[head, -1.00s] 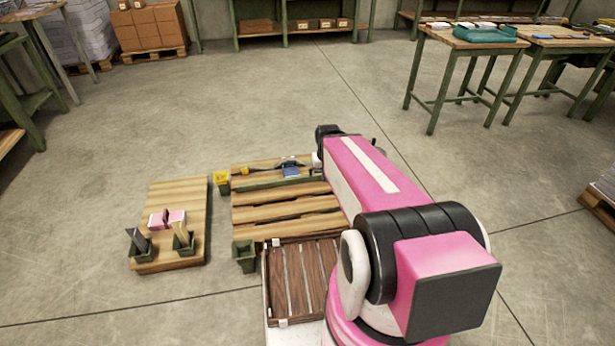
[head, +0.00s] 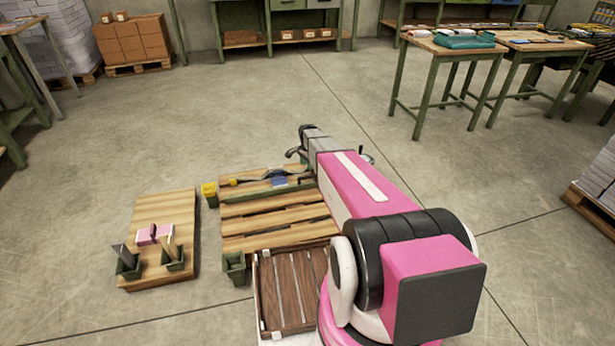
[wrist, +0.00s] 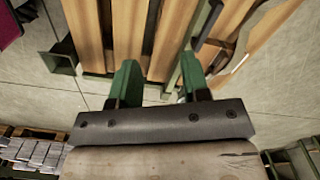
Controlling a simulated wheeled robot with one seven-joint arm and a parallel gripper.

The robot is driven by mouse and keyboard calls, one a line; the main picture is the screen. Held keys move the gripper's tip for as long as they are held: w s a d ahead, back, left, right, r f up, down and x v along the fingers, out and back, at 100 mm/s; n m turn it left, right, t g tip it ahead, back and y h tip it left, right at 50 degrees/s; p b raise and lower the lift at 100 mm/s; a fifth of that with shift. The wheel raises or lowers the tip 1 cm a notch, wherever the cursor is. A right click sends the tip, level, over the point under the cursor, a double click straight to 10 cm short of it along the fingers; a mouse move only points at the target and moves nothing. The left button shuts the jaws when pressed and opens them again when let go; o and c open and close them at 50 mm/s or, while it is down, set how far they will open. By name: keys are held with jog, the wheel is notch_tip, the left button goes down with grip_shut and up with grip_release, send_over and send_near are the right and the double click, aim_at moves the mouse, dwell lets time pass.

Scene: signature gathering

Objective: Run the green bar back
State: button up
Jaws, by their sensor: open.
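The green bar (head: 268,192) lies across the slatted wooden platform near its far edge in the head view. Its right end runs toward my arm and is partly hidden there. A dark green strip, probably the same bar, shows in the wrist view (wrist: 206,22) along the right side of the slats. My gripper (wrist: 158,80) has two green fingers, spread apart with nothing between them. Wooden slats and floor show beyond them. In the head view the fingertips are hidden behind my arm, near the platform's far right corner.
A blue item (head: 279,180) lies behind the bar. A wooden board (head: 165,207) with bins stands left. Floor beyond is clear.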

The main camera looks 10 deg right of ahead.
aim_at(308, 176)
jog(key=w+d+f+m, duration=0.2)
jog(key=w+f+m, duration=0.4)
jog(key=w, duration=0.5)
jog(key=shift+n, duration=0.7)
notch_tip(308, 176, down, 11)
jog(key=shift+d+f, duration=0.15)
jog(key=shift+f, duration=0.05)
grip_shut()
